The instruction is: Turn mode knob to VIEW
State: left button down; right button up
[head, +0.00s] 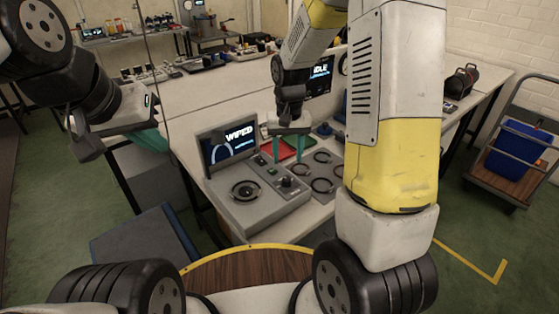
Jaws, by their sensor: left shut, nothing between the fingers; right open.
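A grey console (252,207) stands on the bench in front of me, with a raised screen (230,145) reading "WIPED". A small dark knob (288,183) sits on its right-hand panel; its pointer setting and any labels are too small to read. A larger round ring (244,190) lies on the console's left part. My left gripper (155,142) is shut and empty, off to the left of the console.
A second screen (320,75) reads "IDLE" behind my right arm. A trolley with a blue bin (520,150) stands far right.

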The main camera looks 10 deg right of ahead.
aim_at(287, 179)
notch_tip(287, 179, down, 9)
jog(key=shift+w+r, duration=0.1)
jog(key=shift+r, duration=0.1)
grip_shut()
dwell(0.4)
